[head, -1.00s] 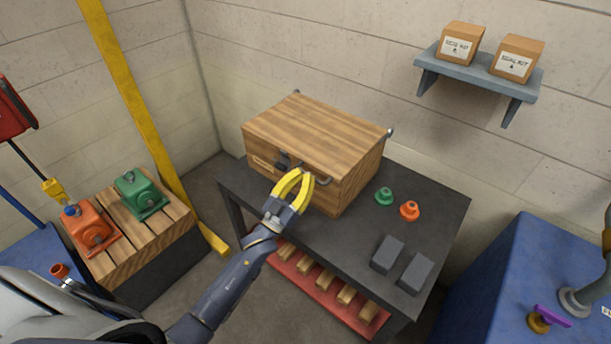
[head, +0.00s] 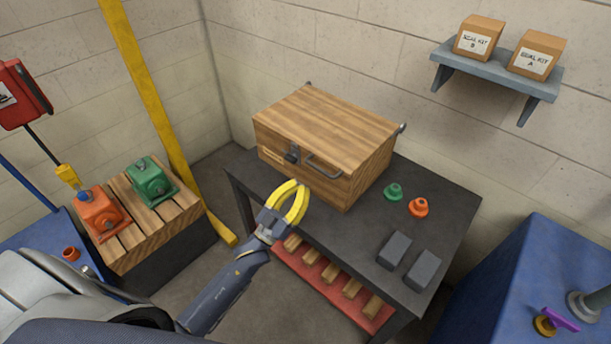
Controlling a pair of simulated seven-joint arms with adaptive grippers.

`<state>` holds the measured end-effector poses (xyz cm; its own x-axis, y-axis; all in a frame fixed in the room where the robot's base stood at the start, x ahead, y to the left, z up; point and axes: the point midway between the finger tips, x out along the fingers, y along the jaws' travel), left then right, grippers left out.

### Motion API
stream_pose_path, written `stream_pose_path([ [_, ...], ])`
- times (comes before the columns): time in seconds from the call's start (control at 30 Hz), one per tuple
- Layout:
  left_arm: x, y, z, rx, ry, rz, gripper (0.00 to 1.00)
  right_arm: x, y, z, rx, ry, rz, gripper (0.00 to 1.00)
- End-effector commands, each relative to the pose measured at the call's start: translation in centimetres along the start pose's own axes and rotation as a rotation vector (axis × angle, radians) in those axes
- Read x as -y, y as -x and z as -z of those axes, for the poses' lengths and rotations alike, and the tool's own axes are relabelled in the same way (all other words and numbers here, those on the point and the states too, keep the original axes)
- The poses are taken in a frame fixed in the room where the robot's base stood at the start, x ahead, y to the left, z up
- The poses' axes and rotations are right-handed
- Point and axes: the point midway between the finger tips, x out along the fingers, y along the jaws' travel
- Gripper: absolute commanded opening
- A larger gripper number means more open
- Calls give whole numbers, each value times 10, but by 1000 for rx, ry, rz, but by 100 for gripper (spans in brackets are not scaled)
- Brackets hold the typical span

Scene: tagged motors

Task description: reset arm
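My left gripper (head: 291,202), with yellow fingers, is in front of the wooden chest (head: 325,133) and a little below its front face. Its fingers are curved with a gap between them, and nothing shows in the gap. The chest stands shut on the dark table (head: 437,210), with a dark latch (head: 292,155) and a grey handle (head: 324,168) on its front. The gripper looks apart from the handle. My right gripper is not in view.
Green (head: 393,192) and orange (head: 418,207) knobs and two grey blocks (head: 394,250) are on the table. An orange motor (head: 101,213) and a green motor (head: 149,181) sit on a slatted crate at left. A shelf (head: 497,70) holds two boxes. A blue cabinet (head: 530,270) stands at right.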

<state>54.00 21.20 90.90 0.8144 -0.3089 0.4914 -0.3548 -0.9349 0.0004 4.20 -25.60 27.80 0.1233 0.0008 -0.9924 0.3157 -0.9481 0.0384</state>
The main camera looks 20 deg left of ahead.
Motion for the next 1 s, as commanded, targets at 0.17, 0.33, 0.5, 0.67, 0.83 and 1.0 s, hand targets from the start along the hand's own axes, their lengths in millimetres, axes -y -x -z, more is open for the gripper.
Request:
stream_pose_path([
  [0.17,0,11,-4,-1,1,0,0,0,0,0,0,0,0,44],
  [0.33,-1,14,-6,9,-6,2,0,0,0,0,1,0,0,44],
  [0.5,-7,20,-16,108,-62,21,0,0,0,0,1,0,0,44],
  [0.67,-14,34,-32,287,-161,53,0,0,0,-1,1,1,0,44],
  [0.83,-16,58,-45,495,-271,84,0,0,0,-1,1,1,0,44],
  [1.0,-16,92,-51,707,-378,108,0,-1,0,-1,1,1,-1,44],
])
